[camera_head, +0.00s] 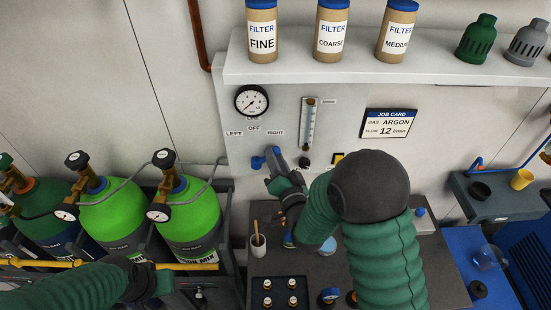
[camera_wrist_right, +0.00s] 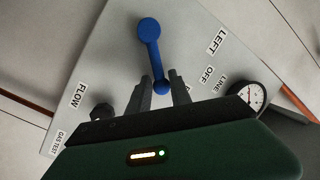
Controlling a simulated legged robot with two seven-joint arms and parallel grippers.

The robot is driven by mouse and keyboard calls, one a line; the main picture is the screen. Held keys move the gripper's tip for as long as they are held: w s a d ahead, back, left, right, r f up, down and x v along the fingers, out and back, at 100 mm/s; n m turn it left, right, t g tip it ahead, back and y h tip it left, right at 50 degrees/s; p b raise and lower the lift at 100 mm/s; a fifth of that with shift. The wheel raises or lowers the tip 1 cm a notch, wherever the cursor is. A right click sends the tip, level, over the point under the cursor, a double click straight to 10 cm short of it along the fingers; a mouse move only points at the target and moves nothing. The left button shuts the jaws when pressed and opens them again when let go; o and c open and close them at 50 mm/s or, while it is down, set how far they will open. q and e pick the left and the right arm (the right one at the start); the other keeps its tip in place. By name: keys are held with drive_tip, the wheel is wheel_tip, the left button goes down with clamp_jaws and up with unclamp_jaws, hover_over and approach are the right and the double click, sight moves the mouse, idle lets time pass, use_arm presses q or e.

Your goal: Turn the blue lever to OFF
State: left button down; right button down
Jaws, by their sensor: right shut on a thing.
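The blue lever (camera_head: 257,162) is on the pale wall panel (camera_head: 240,105), below the LEFT, OFF and RIGHT labels. In the right wrist view the blue lever (camera_wrist_right: 152,50) runs from a round end to a narrower end between my fingers. It points toward the RIGHT side, away from under OFF (camera_wrist_right: 208,75). My right gripper (camera_head: 276,160) is shut on that narrower end; it also shows in the right wrist view (camera_wrist_right: 162,88). The RIGHT label is mostly hidden by a finger there. My left gripper (camera_head: 142,282) is low at the left, away from the panel; its fingers are unclear.
A gauge (camera_head: 251,101) and a flow tube (camera_head: 309,124) are on the panel; a dark knob (camera_wrist_right: 101,111) is beside the gripper. A shelf (camera_head: 380,72) with filter cans overhangs it. Green cylinders (camera_head: 190,207) stand left. A cup (camera_head: 258,246) stands on the bench below.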

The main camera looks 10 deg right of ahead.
use_arm(q)
drive_tip(key=shift+s, duration=0.1)
use_arm(e)
drive_tip(key=shift+a+f, duration=0.1)
drive_tip(key=shift+f, duration=0.15)
idle(0.6)
